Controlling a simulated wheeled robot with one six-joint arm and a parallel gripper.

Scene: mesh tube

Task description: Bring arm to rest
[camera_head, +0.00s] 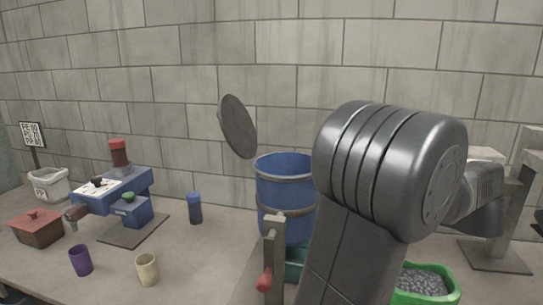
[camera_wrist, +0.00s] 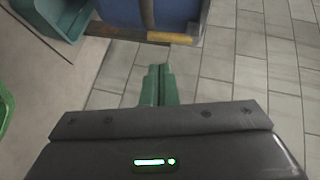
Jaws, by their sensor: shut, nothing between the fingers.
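My gripper (camera_wrist: 157,78) shows in the wrist view, its two green fingers together with nothing between them. It points over a tiled floor (camera_wrist: 235,75), and the fingertips are apart from everything around them. In the head view my dark grey arm fills the front right, bent, and the gripper is out of sight.
A blue barrel (camera_head: 283,190) with a tilted round lid (camera_head: 238,126) stands beside my arm. A green tray of gravel (camera_head: 424,284) is partly behind it. A blue machine (camera_head: 128,196), purple cup (camera_head: 81,261) and cream cup (camera_head: 147,269) stand on the left counter.

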